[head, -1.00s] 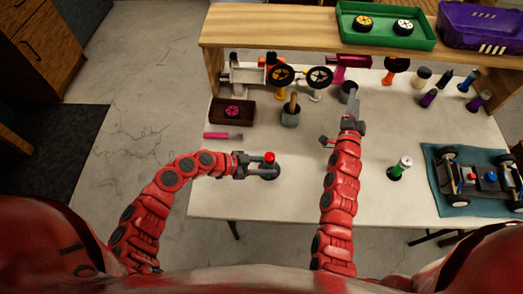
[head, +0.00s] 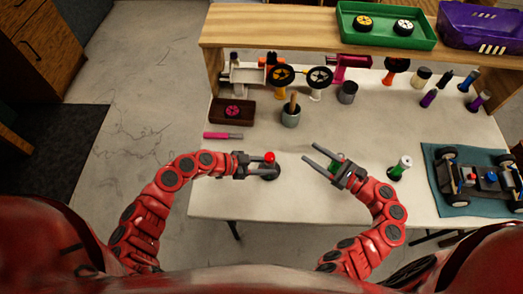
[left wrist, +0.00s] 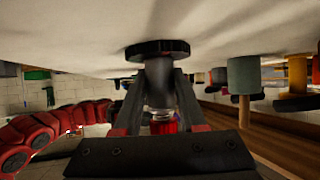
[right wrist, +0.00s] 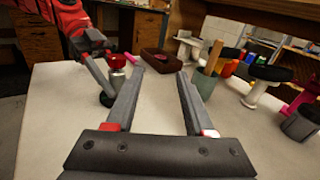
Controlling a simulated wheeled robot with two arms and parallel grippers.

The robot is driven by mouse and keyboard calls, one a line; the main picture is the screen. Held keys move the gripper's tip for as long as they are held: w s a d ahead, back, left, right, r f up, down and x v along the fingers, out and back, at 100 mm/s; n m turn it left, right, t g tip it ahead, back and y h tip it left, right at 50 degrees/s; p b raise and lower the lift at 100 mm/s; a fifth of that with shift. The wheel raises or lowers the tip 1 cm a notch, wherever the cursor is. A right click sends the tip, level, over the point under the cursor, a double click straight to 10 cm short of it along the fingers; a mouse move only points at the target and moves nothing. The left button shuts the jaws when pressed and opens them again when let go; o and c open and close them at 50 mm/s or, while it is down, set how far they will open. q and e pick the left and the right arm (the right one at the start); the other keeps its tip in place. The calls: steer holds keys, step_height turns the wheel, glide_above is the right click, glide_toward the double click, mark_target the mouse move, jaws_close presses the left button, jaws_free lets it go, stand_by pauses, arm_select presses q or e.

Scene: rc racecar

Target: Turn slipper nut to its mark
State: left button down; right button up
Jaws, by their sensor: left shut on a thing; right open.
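A small upright post with a red top (head: 270,157) and a round black base (left wrist: 157,49) stands on the white table, left of centre. My left gripper (head: 268,167) is shut around its grey body, below the red top; in the left wrist view the body (left wrist: 159,88) shows between the fingers. I cannot make out a mark on it. My right gripper (head: 312,154) is open and empty, to the right of the post, its fingers pointing left and back. The post also shows at the left in the right wrist view (right wrist: 117,62).
A car chassis (head: 480,182) lies on a teal mat at the right, with a green-and-white bottle (head: 401,166) beside it. A pink-handled tool (head: 222,135), dark box (head: 232,111) and grey cup (head: 290,117) stand behind. A wooden shelf (head: 300,30) spans the back.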

steer(key=g+y, duration=0.1)
glide_toward(270, 158)
steer(key=shift+w+a, duration=0.35)
steer(key=shift+w, duration=0.3)
steer(key=shift+a+f, duration=0.15)
steer(key=shift+a, duration=0.25)
steer(key=x, duration=1)
steer(key=shift+a, duration=0.15)
steer(key=shift+w+a, duration=0.4)
steer(key=shift+a, duration=0.05)
jaws_close()
